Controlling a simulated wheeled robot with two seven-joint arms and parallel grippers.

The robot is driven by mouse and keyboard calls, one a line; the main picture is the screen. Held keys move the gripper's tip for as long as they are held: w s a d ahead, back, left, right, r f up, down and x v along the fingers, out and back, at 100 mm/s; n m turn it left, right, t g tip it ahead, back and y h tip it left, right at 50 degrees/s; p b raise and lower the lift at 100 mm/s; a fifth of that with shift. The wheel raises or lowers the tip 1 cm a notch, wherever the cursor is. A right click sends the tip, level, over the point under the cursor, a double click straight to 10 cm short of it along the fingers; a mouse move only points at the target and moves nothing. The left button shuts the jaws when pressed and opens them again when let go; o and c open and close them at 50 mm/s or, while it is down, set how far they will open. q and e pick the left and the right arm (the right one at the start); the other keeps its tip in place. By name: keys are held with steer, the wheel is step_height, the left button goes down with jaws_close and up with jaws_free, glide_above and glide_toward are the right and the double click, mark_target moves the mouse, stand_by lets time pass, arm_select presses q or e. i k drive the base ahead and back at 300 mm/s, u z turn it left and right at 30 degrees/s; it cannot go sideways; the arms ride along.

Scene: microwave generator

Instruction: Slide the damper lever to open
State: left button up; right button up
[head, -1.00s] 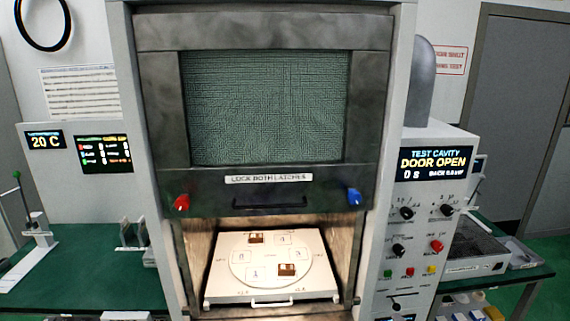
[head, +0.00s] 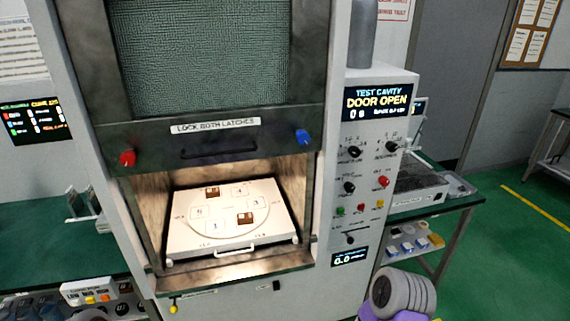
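The test cavity machine (head: 322,230) fills the middle of the head view, with its door raised. Two parts could be the damper lever, and I cannot tell which from their labels. One is a small yellow knob (head: 173,309) low on the front, left of a small black piece (head: 277,285). The other is a dark slider knob (head: 350,239) on the control panel, below the coloured buttons. A grey and purple part of my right arm shows at the bottom right. Neither gripper is in view.
A white tray (head: 186,242) with numbered places and two brown blocks sits in the open cavity. Red (head: 128,158) and blue (head: 303,137) latch knobs flank the door. Green benches stand on both sides. The floor at right is open.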

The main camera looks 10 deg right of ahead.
mark_target(350, 240)
steer(key=z, duration=0.75)
steer(key=i, duration=1.1)
steer(key=u, duration=0.25)
